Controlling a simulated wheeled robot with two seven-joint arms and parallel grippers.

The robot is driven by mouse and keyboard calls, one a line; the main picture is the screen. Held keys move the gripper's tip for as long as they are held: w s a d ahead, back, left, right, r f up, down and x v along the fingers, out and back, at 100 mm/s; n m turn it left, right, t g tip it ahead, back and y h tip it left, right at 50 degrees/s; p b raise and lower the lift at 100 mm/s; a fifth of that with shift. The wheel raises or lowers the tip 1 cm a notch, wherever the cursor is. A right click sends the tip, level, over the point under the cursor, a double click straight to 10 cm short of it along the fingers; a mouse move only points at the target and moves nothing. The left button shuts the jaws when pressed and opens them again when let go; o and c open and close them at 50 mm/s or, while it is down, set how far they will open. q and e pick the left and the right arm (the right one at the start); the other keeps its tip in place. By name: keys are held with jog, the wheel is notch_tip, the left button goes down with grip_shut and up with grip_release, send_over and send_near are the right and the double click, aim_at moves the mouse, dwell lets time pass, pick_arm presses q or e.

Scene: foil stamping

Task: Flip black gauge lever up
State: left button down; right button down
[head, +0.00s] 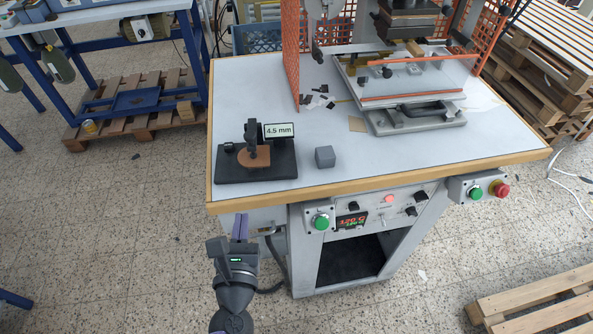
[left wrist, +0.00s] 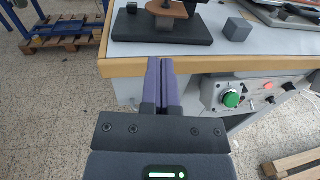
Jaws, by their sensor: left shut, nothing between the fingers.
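The gauge (head: 256,152) stands on a black base at the left front of the table, with a brown round piece at its middle and a small display reading 4.5 mm. A black upright part, which may be the lever, rises beside the display. The gauge base also shows at the top of the left wrist view (left wrist: 165,30), its upper part cut off. My left gripper (head: 240,228) is shut and empty, in front of the table's front edge and below the gauge, touching nothing I can make out. It shows in the left wrist view (left wrist: 160,80). My right gripper is not in view.
A grey cube (head: 325,157) sits right of the gauge. The stamping press (head: 415,110) with orange mesh guards stands at the table's back right. The wooden table edge (head: 380,186) lies between my gripper and the gauge. Buttons (head: 320,222) line the front panel.

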aim_at(249, 143)
pick_arm(q)
jog(key=shift+d+r+m+t, duration=0.15)
jog(key=shift+r+m+t, duration=0.2)
jog(key=shift+r, duration=0.2)
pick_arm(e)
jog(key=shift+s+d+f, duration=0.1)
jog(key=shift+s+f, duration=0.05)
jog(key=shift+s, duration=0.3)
pick_arm(q)
jog(key=shift+w, duration=0.1)
